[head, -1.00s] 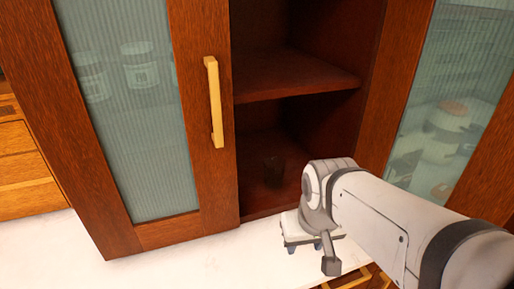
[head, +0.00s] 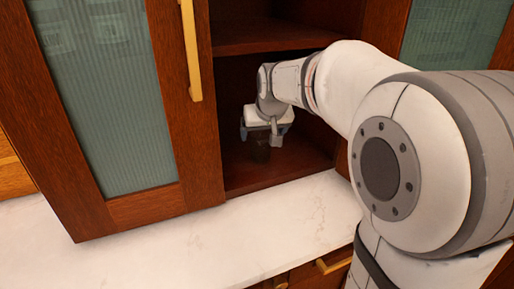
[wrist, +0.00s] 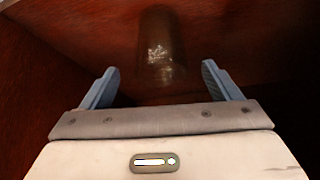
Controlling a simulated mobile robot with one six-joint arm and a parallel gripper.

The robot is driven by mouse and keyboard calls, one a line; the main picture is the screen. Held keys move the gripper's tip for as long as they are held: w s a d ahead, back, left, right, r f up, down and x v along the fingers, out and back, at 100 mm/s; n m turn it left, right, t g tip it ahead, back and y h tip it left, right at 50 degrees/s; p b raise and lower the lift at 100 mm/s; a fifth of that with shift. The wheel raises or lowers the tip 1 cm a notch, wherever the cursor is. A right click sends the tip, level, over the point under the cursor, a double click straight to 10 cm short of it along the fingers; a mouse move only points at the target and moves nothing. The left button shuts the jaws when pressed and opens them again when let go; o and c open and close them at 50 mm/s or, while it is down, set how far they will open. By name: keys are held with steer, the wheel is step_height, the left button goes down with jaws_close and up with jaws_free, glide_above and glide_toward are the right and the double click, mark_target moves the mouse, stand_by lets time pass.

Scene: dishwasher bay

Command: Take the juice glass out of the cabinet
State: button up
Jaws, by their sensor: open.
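The juice glass is a dark, see-through glass (head: 260,152) standing on the lower shelf (head: 285,172) inside the open cabinet. My gripper (head: 262,135) is inside the cabinet at the glass, and in the head view it hides the upper part of the glass. In the wrist view the glass (wrist: 160,50) stands upright ahead, centred between the two blue fingers of my gripper (wrist: 165,80). The fingers are open, with a gap on each side of the glass. The lower end of the glass reaches about the line of the fingertips.
A cabinet door with a ribbed glass pane (head: 105,90) and a brass handle (head: 190,50) stands left of the opening. An upper shelf (head: 265,38) lies above my gripper. The white counter (head: 170,235) in front is clear. Drawers (head: 320,270) are below.

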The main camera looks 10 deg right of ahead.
steer(key=x, duration=0.5)
steer(key=shift+s, duration=0.1)
steer(key=shift+c, duration=0.4)
steer(key=c, duration=1.1)
